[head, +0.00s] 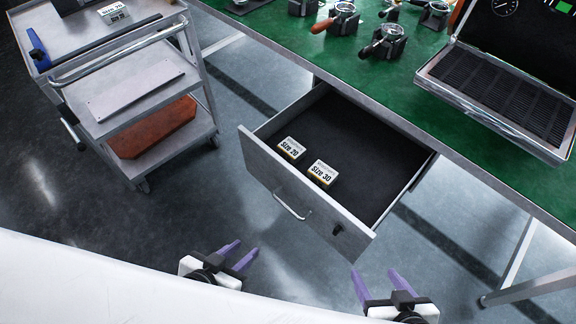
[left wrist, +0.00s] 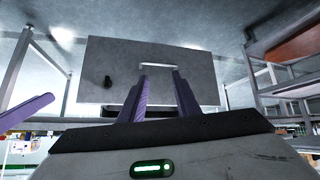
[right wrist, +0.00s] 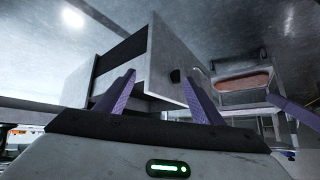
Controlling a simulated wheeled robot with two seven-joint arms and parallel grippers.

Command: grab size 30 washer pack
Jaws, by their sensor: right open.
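The size 30 washer pack (head: 321,173) is a small white-labelled box lying in the open drawer (head: 375,150), near its front panel. A size 20 pack (head: 291,148) lies to its left in the same drawer. My left gripper (head: 236,252) is open and empty, in front of the drawer and below its handle (head: 291,205). My right gripper (head: 374,280) is open and empty, in front of the drawer's right front corner. The left wrist view shows the drawer front (left wrist: 130,70) beyond the fingers. Neither wrist view shows the packs.
The green worktop (head: 350,60) above the drawer carries several portafilters and an open case (head: 500,95) at right. A grey cart (head: 130,100) stands at left, with a size 70 pack (head: 114,14) on top. The floor before the drawer is free.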

